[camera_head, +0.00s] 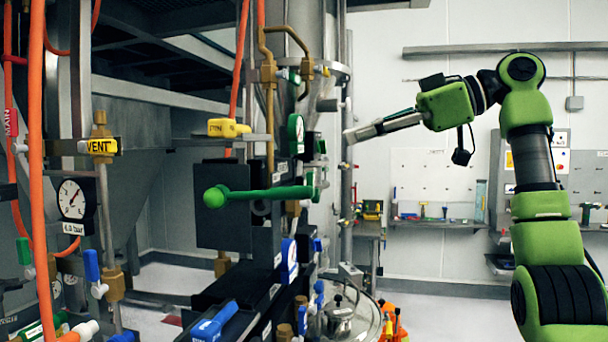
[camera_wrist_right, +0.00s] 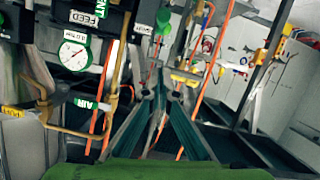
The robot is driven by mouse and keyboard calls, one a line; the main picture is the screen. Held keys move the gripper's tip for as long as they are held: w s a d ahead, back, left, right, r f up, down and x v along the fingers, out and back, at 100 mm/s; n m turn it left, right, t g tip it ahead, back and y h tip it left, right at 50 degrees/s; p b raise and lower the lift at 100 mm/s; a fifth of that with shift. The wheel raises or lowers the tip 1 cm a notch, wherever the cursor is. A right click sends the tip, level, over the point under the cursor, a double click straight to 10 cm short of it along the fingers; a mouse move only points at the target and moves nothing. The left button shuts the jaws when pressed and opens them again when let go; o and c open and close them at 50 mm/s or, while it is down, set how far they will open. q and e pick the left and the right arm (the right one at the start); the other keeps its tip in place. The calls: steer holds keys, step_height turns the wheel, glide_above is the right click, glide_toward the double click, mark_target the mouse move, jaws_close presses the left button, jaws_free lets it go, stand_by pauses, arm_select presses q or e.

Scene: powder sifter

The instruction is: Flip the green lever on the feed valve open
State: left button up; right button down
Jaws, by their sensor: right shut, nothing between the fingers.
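A long green lever (camera_head: 262,195) with a round knob (camera_head: 214,197) lies nearly level across the middle of the head view, in front of a dark box. Its knob end points left and its pivot end is by the pipes. My right gripper (camera_head: 349,136) is to the right of the lever and higher in the picture, apart from it. Its fingers are shut and empty, pointing left toward the pipework. In the right wrist view the fingers (camera_wrist_right: 160,95) point away from the camera. A FEED label (camera_wrist_right: 84,18) shows there above a green-rimmed gauge (camera_wrist_right: 75,55). My left gripper is out of view.
A vertical steel pipe (camera_head: 346,220) stands close to my right fingertips.

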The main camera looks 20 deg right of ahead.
steer(key=a, duration=0.1)
steer(key=p, duration=0.3)
glide_above(303, 187)
step_height(303, 187, down, 3)
step_height(303, 187, down, 3)
steer(key=shift+a+r+p, duration=0.1)
steer(key=shift+a+p, duration=0.05)
steer(key=shift+p, duration=0.3)
steer(key=shift+d+f, duration=0.3)
steer(key=shift+f, duration=0.4)
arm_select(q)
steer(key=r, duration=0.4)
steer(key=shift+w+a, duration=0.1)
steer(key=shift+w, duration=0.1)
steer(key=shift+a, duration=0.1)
arm_select(e)
steer(key=shift+a, duration=0.15)
